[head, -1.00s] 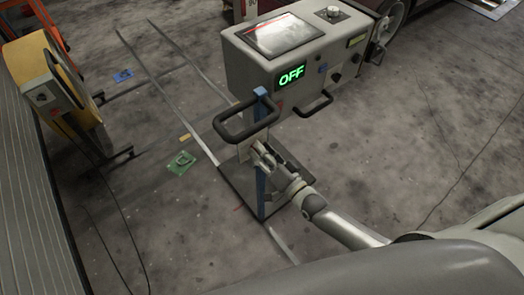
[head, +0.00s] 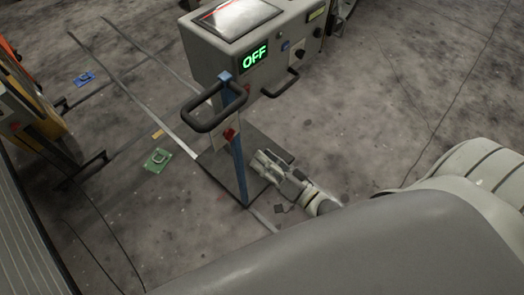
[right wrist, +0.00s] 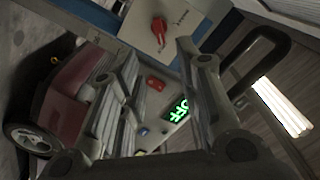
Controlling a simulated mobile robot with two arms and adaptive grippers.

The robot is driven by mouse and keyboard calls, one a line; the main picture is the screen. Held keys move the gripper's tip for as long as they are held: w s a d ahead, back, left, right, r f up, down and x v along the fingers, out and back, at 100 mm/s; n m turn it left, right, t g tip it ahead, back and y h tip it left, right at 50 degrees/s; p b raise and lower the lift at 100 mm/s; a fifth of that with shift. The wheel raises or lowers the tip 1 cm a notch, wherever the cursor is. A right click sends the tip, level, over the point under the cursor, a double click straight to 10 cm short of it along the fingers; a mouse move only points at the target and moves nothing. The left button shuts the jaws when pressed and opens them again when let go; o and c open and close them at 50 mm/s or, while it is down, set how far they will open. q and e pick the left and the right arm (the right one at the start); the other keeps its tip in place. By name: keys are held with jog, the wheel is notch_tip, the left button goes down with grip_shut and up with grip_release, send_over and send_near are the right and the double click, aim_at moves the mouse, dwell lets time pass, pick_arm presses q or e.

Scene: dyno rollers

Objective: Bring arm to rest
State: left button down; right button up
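My right gripper (head: 261,162) is in the middle of the head view, beside the blue post (head: 238,165) of the grey control console (head: 215,55) and apart from it. In the right wrist view its two fingers (right wrist: 157,52) are spread with nothing between them. Beyond them are a red rotary switch (right wrist: 159,30) on a pale plate and the green lit display (right wrist: 176,109). The switch also shows on the post in the head view (head: 229,134). The display reads OFF in the head view (head: 254,57). My left gripper is not in view.
A black loop handle (head: 214,107) juts from the post above a flat base plate (head: 213,165). A yellow machine (head: 50,130) stands at the left. A green piece (head: 157,160) lies on the floor. Open concrete floor (head: 365,110) spreads to the right.

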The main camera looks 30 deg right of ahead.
dwell(0.3)
jog(key=s+d+f+n+g+h, duration=0.1)
jog(key=s+d+f+g, duration=0.15)
jog(key=f, duration=0.65)
jog(key=s+d+f+n+g+h, duration=0.1)
jog(key=s+f+n+g+h, duration=0.2)
jog(key=f, duration=0.6)
jog(key=s+d+f+g, duration=0.25)
jog(key=s+f, duration=0.25)
jog(key=f, duration=0.4)
jog(key=s+a+f+n+g+h, duration=0.1)
jog(key=s+f+g, duration=0.3)
jog(key=s, duration=0.7)
jog(key=s+a+f+n+g+h, duration=0.1)
jog(key=s+f+g, duration=0.3)
jog(key=s+f, duration=0.5)
jog(key=shift+s+n+b, duration=0.35)
jog(key=shift+s+n, duration=0.45)
jog(key=shift+s, duration=0.15)
